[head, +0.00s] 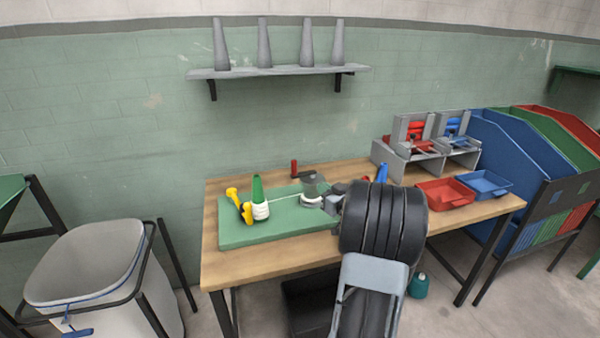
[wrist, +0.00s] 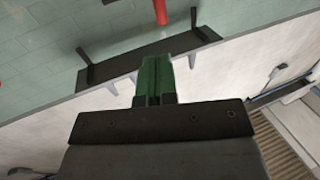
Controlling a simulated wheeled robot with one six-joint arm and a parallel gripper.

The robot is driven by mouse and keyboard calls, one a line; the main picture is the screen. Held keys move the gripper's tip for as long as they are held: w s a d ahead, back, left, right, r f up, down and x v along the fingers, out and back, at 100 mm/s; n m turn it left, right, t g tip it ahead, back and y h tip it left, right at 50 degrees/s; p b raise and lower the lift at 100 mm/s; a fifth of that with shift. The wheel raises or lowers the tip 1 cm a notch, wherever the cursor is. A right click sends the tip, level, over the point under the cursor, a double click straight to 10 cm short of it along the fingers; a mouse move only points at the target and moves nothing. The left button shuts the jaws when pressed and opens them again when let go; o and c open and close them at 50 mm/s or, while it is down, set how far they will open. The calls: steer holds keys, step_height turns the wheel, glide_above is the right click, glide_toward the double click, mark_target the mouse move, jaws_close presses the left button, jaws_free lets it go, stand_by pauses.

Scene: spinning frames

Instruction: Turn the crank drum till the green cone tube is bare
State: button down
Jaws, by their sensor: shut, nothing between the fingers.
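The green cone tube (head: 258,187) stands upright on the green mat (head: 235,235), with white yarn (head: 260,211) wound around its lower part; its upper part is bare. The crank drum (head: 314,184) stands to its right, grey-green with white at its base. A thin pale thread appears to run between them. A red upright handle (head: 294,167) shows behind the drum. My gripper (head: 328,203) is close beside the drum on its right, partly hidden by my arm; I cannot tell whether they touch. In the wrist view its fingers (wrist: 157,65) are together and empty.
A yellow tool (head: 238,204) is left of the green cone. A blue cone (head: 381,173), a red tray (head: 443,193) and a blue tray (head: 484,183) are on the right of the table (head: 262,266). A shelf (head: 280,71) with grey cones hangs above. A bin (head: 85,262) stands left.

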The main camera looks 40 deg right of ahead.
mark_target(296, 168)
steer(key=w, duration=0.8)
steer(key=w+p, duration=0.1)
steer(key=w, duration=0.4)
steer(key=shift+d, duration=0.25)
